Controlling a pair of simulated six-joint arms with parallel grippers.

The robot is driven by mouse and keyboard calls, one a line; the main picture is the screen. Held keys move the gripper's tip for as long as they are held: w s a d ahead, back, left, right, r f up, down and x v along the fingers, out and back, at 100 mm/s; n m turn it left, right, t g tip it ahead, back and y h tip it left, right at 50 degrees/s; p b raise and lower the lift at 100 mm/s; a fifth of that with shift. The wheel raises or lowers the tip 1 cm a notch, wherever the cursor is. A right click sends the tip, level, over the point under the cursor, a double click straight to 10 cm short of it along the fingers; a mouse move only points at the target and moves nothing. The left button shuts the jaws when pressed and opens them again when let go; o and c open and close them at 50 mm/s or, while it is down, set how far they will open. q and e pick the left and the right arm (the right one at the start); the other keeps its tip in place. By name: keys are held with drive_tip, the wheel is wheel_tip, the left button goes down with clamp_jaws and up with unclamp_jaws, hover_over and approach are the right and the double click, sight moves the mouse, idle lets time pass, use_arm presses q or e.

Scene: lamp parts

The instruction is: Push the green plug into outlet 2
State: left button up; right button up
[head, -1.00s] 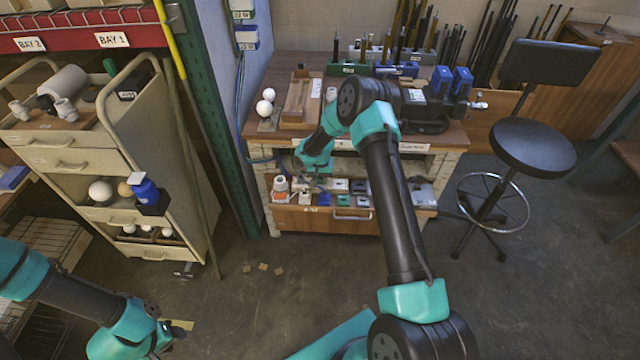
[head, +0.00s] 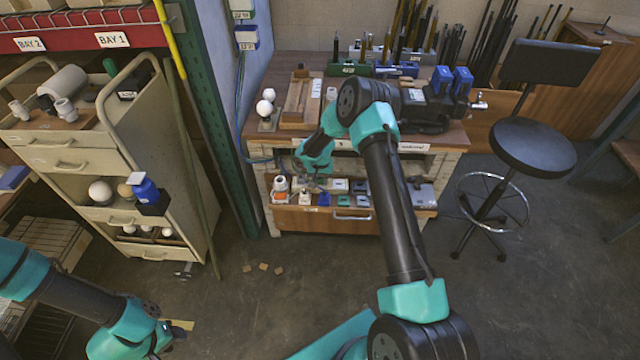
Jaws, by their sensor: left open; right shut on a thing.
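My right gripper (head: 318,183) is at the open drawer (head: 320,220) of the workbench, low over the small parts in it. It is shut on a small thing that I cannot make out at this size. Small white, blue and green pieces sit in the drawer, including a green piece (head: 344,199) right of the gripper. I cannot tell which is the green plug or which is outlet 2. My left gripper (head: 176,332) is open and empty at the lower left, above the floor and far from the drawer.
An orange-and-white object (head: 280,188) stands at the drawer's left end. The bench top (head: 300,100) above holds white balls, a wooden tray and a vise. A cart (head: 110,150) stands at left and a black stool (head: 533,147) at right. The floor in front is mostly clear.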

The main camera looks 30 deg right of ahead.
drive_tip(key=o, duration=1.1)
wheel_tip(320, 180, up, 17)
drive_tip(key=shift+r, duration=0.2)
idle(0.4)
